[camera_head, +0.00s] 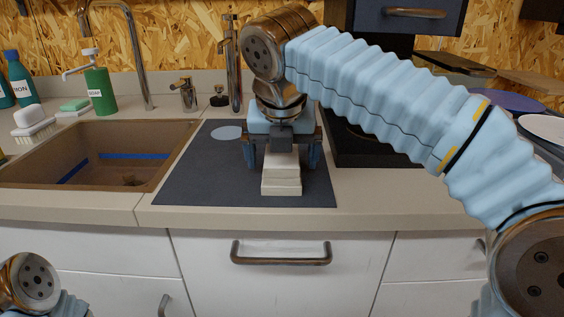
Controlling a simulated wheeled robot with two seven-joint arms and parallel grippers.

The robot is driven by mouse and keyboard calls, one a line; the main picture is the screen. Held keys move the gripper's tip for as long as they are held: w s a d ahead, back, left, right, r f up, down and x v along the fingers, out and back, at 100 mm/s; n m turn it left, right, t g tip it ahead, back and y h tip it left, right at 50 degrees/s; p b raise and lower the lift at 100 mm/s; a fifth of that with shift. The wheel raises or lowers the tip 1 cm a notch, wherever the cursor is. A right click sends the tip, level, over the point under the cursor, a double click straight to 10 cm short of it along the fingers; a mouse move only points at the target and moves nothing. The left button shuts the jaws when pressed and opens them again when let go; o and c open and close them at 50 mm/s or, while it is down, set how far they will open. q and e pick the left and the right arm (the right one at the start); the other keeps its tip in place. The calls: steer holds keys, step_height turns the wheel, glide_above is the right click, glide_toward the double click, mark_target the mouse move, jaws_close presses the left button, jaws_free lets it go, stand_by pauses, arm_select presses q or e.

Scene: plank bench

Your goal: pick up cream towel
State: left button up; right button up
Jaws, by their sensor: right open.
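The cream towel (281,178) lies folded in a small stack on the dark grey mat (210,180) on the counter. My right gripper (282,160) is above the towel and points down, with one finger on each side of its far part. Its jaws are open. The gripper body hides the towel's far end, and I cannot tell whether the fingers touch it. My left arm shows only as a joint at the bottom left corner; its gripper is out of view.
A sink (95,160) with a tap is to the left. A green soap bottle (99,88), a brush (33,122) and a sponge (75,105) stand behind it. A light blue disc (227,133) lies on the mat. A dark hob (370,148) is to the right. A drawer handle (281,258) juts out below.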

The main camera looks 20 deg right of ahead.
steer(key=shift+w+f, duration=0.1)
steer(key=shift+f, duration=0.15)
steer(key=c, duration=1.1)
steer(key=shift+c, duration=0.3)
steer(key=shift+r, duration=0.15)
